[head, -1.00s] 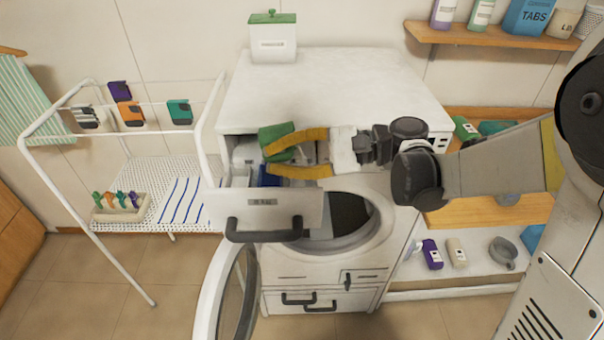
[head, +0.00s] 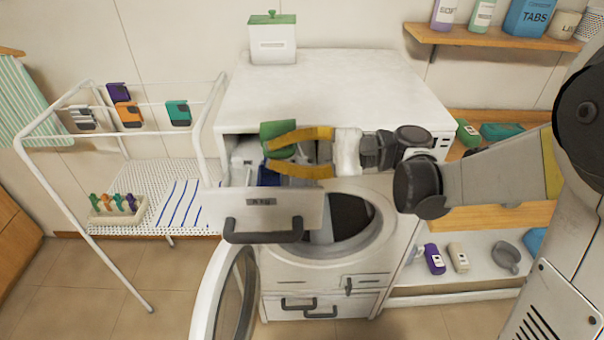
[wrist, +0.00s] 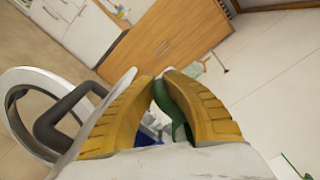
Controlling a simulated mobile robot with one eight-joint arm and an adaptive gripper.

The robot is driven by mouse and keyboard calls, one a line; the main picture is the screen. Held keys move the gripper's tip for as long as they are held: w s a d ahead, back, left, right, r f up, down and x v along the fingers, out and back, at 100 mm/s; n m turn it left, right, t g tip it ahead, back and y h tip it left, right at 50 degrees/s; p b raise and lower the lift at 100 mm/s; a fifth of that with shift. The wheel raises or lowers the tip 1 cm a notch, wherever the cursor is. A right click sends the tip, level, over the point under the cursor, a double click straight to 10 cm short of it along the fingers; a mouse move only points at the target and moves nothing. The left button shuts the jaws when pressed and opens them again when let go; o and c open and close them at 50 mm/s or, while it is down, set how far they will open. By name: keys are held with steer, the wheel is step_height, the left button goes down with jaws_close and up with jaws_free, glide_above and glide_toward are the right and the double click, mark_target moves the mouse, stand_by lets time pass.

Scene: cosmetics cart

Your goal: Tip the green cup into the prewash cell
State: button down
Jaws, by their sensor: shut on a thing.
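The green cup (head: 277,134) is held between the yellow fingers of my gripper (head: 272,156), above the open detergent drawer (head: 280,203) of the washing machine. In the wrist view the green cup (wrist: 174,104) shows between the fingers (wrist: 164,76), largely hidden by them. The cup looks roughly upright in the head view; its inside is not visible. The drawer has a pale section (head: 243,155) at the left and a blue part (head: 267,175) below the fingers. My gripper hides much of the drawer, and I cannot tell which cell is the prewash one.
The washer's round door (head: 229,290) hangs open below the drawer. A white box with a green lid (head: 272,42) stands on the washer top (head: 330,88), which is otherwise clear. A drying rack (head: 60,118) with clips stands left. Shelves with bottles are at the right.

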steer(key=shift+d+r+y+b, duration=0.15)
steer(key=shift+r+y+b, duration=0.3)
steer(key=shift+r+y, duration=0.05)
